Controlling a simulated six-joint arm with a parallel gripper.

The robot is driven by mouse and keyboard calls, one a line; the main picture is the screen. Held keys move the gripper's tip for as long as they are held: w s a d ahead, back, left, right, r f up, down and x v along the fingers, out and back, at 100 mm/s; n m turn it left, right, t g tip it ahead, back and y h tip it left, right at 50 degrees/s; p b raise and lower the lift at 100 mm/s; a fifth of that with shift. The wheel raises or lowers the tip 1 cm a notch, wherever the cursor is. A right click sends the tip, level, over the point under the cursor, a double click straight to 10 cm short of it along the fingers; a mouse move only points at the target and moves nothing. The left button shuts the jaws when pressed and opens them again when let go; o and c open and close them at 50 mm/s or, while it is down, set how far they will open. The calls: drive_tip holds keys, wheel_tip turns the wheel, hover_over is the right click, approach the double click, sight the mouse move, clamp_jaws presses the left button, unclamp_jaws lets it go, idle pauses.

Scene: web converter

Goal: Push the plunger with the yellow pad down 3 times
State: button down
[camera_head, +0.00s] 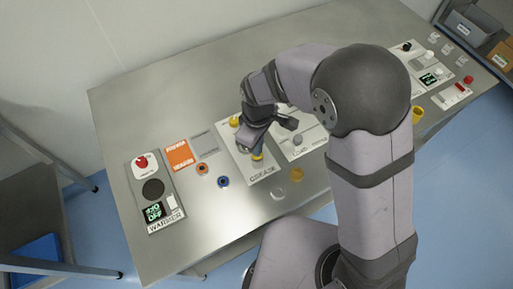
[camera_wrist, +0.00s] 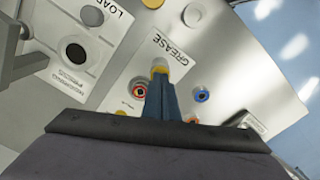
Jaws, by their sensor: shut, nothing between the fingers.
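The grease panel (camera_head: 262,175) lies on the metal bench under my gripper. My gripper (camera_head: 257,149) points down over it with its blue fingers closed together and empty. A yellow pad (camera_head: 257,157) shows at the fingertips in the head view. In the wrist view, a pale, short cylinder with a yellow band (camera_wrist: 160,68) sits right at the tips of my gripper (camera_wrist: 160,84). The fingers hide part of it. I cannot tell whether they touch it or how far down the plunger is. A second yellow part (camera_head: 235,121) is on the same panel, farther back.
The load panel (camera_head: 299,139) adjoins on the right, partly behind my arm. Left are an orange square (camera_head: 179,155), an orange ring (camera_head: 202,168), a blue ring (camera_head: 223,182) and the warmer panel (camera_head: 157,194).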

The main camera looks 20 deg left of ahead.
drive_tip(key=shift+r, duration=0.1)
drive_tip(key=shift+r+p, duration=1.65)
drive_tip(key=shift+f, duration=0.25)
drive_tip(key=shift+f+b, duration=0.35)
drive_tip(key=shift+b, duration=0.05)
drive_tip(key=shift+f+b, duration=0.8)
drive_tip(key=shift+f, duration=0.4)
drive_tip(key=shift+r, duration=0.1)
drive_tip(key=shift+r+p, duration=1.65)
drive_tip(key=shift+r, duration=0.05)
drive_tip(key=shift+f, duration=0.3)
drive_tip(key=shift+f+b, duration=0.35)
drive_tip(key=shift+b, duration=0.1)
